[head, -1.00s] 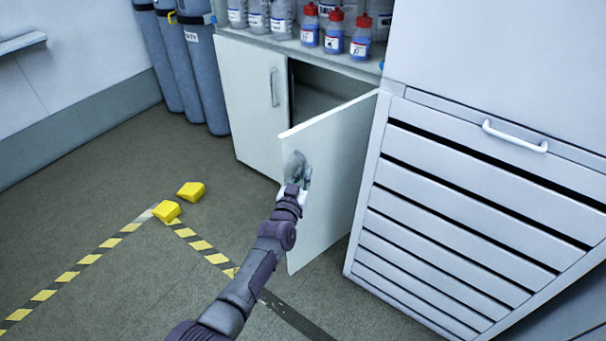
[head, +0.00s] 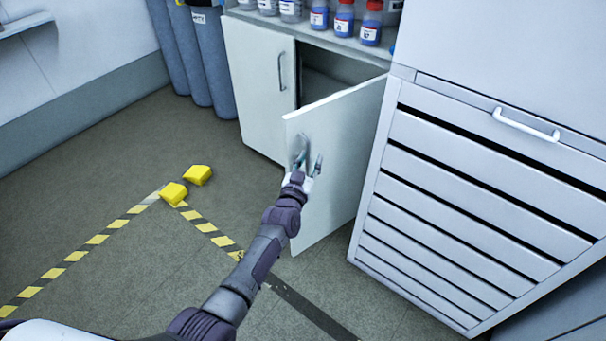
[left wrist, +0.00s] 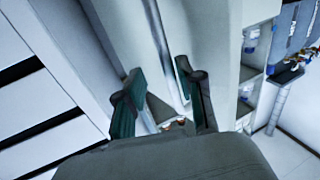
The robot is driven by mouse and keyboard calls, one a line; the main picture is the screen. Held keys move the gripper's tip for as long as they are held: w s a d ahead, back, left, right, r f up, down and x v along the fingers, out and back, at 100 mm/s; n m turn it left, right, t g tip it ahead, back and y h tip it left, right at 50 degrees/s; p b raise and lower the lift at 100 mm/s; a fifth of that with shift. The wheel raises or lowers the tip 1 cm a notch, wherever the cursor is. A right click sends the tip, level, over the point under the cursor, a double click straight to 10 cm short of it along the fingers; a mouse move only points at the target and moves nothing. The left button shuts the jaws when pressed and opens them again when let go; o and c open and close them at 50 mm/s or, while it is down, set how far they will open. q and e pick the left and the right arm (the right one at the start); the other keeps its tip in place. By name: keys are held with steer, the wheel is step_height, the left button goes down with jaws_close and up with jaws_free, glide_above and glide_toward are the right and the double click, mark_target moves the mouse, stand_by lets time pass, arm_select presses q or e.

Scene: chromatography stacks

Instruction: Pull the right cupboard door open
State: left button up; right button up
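The right cupboard door (head: 345,150) is a pale panel that stands partly open, swung out from the cupboard, with the dark inside (head: 325,82) showing behind its top edge. Its handle (head: 301,146) is near the free edge and partly covered by my gripper. My left gripper (head: 308,158) is at the handle with its fingers spread. In the left wrist view the gripper (left wrist: 158,70) shows two dark green fingers apart, with the handle's grey bar (left wrist: 164,50) between and beyond them; contact cannot be told. My right gripper is out of view.
The left cupboard door (head: 255,85) is shut. A drawer cabinet (head: 470,190) stands close on the right. Bottles (head: 343,18) stand on the shelf above. Yellow blocks (head: 185,182) and striped tape lie on the floor at left, which is otherwise clear.

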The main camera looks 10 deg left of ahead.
arm_select(q)
steer(key=s+a, duration=0.1)
steer(key=s, duration=1)
steer(key=shift+a, duration=0.4)
